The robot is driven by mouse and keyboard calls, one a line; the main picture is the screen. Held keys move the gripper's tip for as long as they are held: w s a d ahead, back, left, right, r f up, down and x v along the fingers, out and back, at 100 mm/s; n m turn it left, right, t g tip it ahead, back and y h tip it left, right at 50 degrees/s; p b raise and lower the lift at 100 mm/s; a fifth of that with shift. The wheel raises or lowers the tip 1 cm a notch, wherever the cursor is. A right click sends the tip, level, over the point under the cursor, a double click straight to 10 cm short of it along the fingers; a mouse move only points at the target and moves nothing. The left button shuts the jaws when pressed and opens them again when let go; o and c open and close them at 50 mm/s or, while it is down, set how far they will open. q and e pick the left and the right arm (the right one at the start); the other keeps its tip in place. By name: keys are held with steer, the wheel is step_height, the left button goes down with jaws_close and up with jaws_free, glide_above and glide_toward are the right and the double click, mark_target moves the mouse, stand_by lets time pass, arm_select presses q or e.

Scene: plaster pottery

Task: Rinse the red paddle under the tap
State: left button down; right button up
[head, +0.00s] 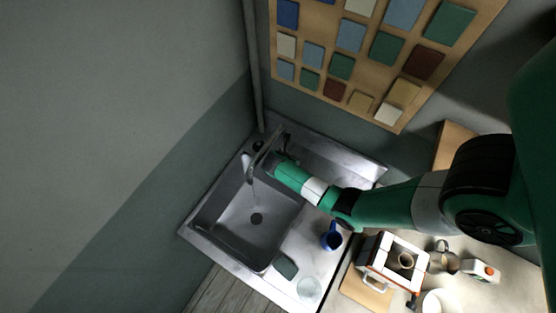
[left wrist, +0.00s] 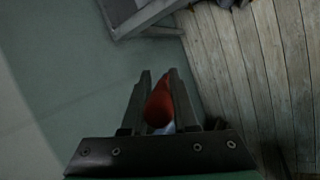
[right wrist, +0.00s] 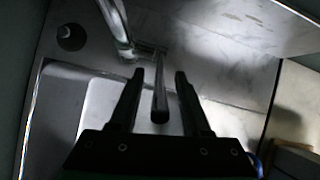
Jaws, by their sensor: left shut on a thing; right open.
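The red paddle (left wrist: 158,104) is between the fingers of my left gripper (left wrist: 160,73), which is shut on it. Only a short red part of the paddle shows; a pale bit is below it. The left arm is not visible in the head view. The tap (head: 260,152) stands at the back of the metal sink (head: 222,222). A thin pale streak hangs below its spout; I cannot tell surely that it is water. My right gripper (head: 280,159) is at the tap. In the right wrist view, its open fingers (right wrist: 160,72) flank the tap's dark-ended lever (right wrist: 160,108).
The drainboard holds a blue mug (head: 332,238), a green pad (head: 285,266) and a clear glass (head: 309,288). A red-and-white frame (head: 378,258) and a metal jug (head: 446,260) stand on the counter at right. The left wrist view shows plank flooring (left wrist: 260,70) and a green wall.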

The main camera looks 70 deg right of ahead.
steer(key=p+v, duration=0.1)
steer(key=v, duration=1)
steer(key=shift+a+r, duration=0.25)
steer(key=shift+r, duration=0.1)
